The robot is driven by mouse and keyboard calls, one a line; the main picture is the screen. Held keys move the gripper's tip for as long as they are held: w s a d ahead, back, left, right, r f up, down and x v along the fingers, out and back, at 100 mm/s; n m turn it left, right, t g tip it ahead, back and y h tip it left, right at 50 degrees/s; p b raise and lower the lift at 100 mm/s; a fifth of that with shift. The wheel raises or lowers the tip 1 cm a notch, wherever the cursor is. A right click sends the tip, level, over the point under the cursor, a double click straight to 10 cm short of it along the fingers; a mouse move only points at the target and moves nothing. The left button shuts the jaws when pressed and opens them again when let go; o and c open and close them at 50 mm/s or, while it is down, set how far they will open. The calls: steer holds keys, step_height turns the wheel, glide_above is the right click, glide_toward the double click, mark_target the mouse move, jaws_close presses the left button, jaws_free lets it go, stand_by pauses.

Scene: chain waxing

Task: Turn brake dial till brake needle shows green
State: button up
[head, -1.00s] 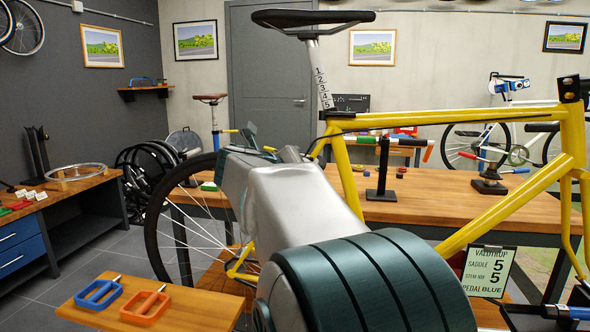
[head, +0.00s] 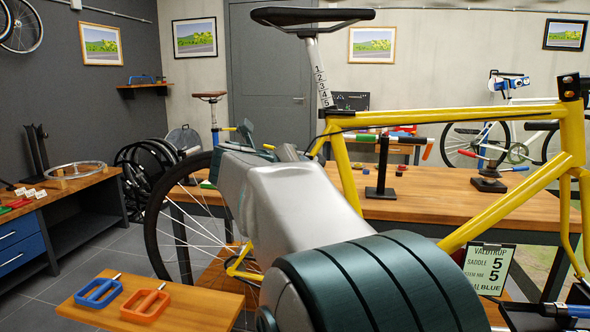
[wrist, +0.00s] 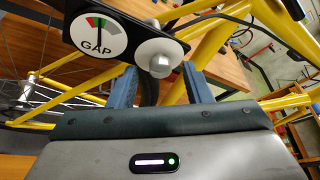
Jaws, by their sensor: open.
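In the wrist view the brake gauge (wrist: 98,34) is a round white face marked GAP, on a black plate. It has red and green patches along its top, and a dark needle stands near upright around where they meet; I cannot tell exactly which colour it is on. The brake dial (wrist: 160,57), a pale round knob with a grey hexagonal middle, sits right of the gauge. My gripper (wrist: 160,86) is open, its two blue fingers apart on either side below the dial, with nothing held. In the head view my arm hides the dial and gauge.
The yellow bike frame (head: 450,115) stands close in front of me. Behind it is a wooden workbench (head: 430,208) with grips and stands. A small wooden shelf (head: 205,305) holds a blue pedal (head: 98,292) and an orange pedal (head: 146,305). A card (head: 489,270) hangs at lower right.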

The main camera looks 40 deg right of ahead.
steer(key=p+v, duration=0.2)
steer(key=v, duration=1)
steer(key=shift+s+a, duration=0.15)
steer(key=shift+a, duration=0.15)
steer(key=shift+r, duration=0.1)
steer(key=w+a+r+n+t+y+p, duration=0.2)
steer(key=w+a+r+n+t+p, duration=0.25)
steer(key=r+n+t+p, duration=0.3)
steer(key=w+a+n+t+y+p, duration=0.2)
steer(key=a+n+t+y+p, duration=0.15)
steer(key=a+n+y, duration=1.1)
steer(key=s+a+f+n+g+h+p, duration=0.1)
steer(key=s+a+f+n+g+p, duration=0.1)
steer(key=s+f+n+g+p, duration=0.75)
steer(key=s+d+f+n+g+h, duration=0.1)
steer(key=s+d+f+n+g, duration=0.1)
steer(key=s+n, duration=0.2)
steer(key=s+d+f+n+g+h, duration=0.1)
steer(key=s+d+f+n+g, duration=0.1)
steer(key=s+n, duration=0.3)
steer(key=shift+s+f+g+p, duration=0.4)
steer(key=shift+s+f, duration=0.4)
steer(key=shift+s, duration=0.2)
